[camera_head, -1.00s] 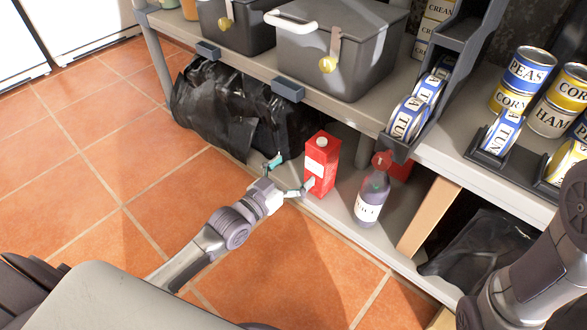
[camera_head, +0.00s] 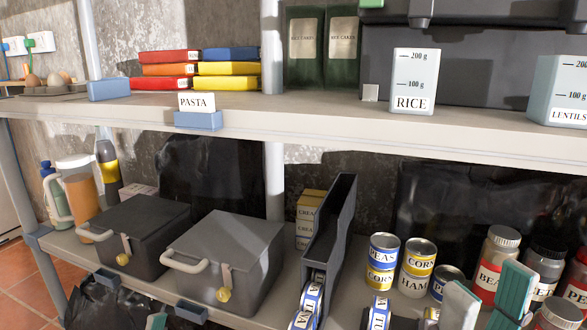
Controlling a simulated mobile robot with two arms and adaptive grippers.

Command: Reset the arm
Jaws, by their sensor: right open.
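My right gripper (camera_head: 486,290) shows at the bottom right, in front of the lower shelf (camera_head: 262,318). Its two fingers with teal pads stand apart, with nothing seen between them. A small teal tip of my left gripper (camera_head: 157,321) shows at the bottom edge, below the grey boxes. The rest of my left gripper and arm is out of view, so its opening does not show.
Two grey lidded boxes (camera_head: 238,236) (camera_head: 148,222), a dark can dispenser (camera_head: 333,225), cans (camera_head: 418,255) and jars (camera_head: 497,252) crowd the lower shelf. The upper shelf (camera_head: 300,118) holds packets (camera_head: 228,75) and a rice container (camera_head: 414,80).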

